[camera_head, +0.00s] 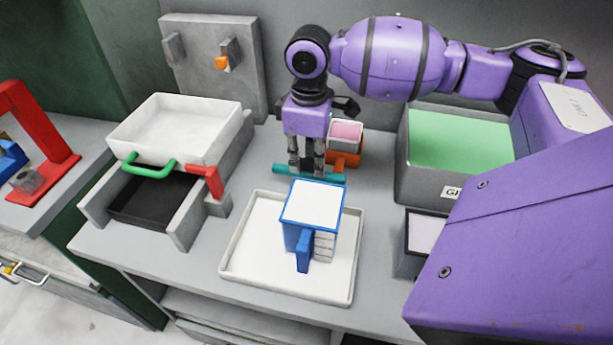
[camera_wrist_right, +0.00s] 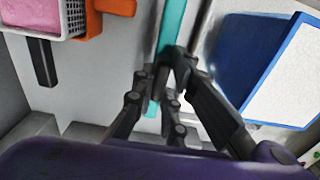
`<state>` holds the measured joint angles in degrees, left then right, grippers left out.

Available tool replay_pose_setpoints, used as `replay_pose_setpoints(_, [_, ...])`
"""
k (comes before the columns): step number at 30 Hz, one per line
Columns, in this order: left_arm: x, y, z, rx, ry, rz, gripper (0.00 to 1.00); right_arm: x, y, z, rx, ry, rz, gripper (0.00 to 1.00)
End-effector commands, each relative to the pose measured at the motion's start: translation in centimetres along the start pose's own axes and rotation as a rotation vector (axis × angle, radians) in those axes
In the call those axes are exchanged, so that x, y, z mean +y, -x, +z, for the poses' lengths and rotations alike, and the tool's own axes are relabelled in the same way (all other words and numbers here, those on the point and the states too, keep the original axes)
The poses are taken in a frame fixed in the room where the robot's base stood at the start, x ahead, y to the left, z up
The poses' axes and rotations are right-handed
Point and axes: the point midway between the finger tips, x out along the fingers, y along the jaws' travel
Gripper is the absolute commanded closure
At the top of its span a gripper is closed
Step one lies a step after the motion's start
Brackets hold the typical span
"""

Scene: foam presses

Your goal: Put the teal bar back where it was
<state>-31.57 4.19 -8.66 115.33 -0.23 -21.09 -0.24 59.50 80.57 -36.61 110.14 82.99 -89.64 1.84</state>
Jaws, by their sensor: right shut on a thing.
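The teal bar (camera_head: 309,174) is in the middle of the grey counter in the head view, just behind the white tray. My right gripper (camera_head: 307,168) comes down on it from above and is shut on it. In the right wrist view the teal bar (camera_wrist_right: 172,28) runs up from between the fingers (camera_wrist_right: 165,85). Whether the bar touches the counter I cannot tell. My left gripper is not in view.
A blue press (camera_head: 296,228) with a white top stands on the white tray (camera_head: 234,268), close in front. An orange holder with a pink block (camera_head: 346,132) is behind right. A grey bin with green (camera_head: 460,138) stands right; a white drawer box (camera_head: 178,128) left.

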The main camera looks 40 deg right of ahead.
Motion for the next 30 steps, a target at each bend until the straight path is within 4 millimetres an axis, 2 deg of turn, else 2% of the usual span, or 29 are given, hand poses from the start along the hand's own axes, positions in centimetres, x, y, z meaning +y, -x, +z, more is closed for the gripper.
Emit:
replay_pose_setpoints(9, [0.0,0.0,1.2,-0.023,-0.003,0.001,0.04,-0.1,-4.5,0.0,-0.001,0.000,-0.001,1.00])
replay_pose_setpoints(21, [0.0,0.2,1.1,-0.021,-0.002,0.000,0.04,-0.1,-5.0,0.0,0.001,0.000,0.000,1.00])
replay_pose_setpoints(22, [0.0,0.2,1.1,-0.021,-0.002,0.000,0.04,-0.1,-5.0,0.0,0.000,0.000,0.000,0.85])
replay_pose_setpoints(25, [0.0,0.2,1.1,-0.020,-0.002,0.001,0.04,-0.1,-5.0,0.0,0.000,0.000,0.000,0.72])
replay_pose_setpoints(26, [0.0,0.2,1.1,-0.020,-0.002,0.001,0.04,-0.1,-5.0,0.0,0.000,0.000,0.000,0.69])
replay_pose_setpoints(30, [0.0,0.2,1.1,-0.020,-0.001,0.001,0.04,-0.1,-5.0,0.0,0.000,0.000,0.000,0.69])
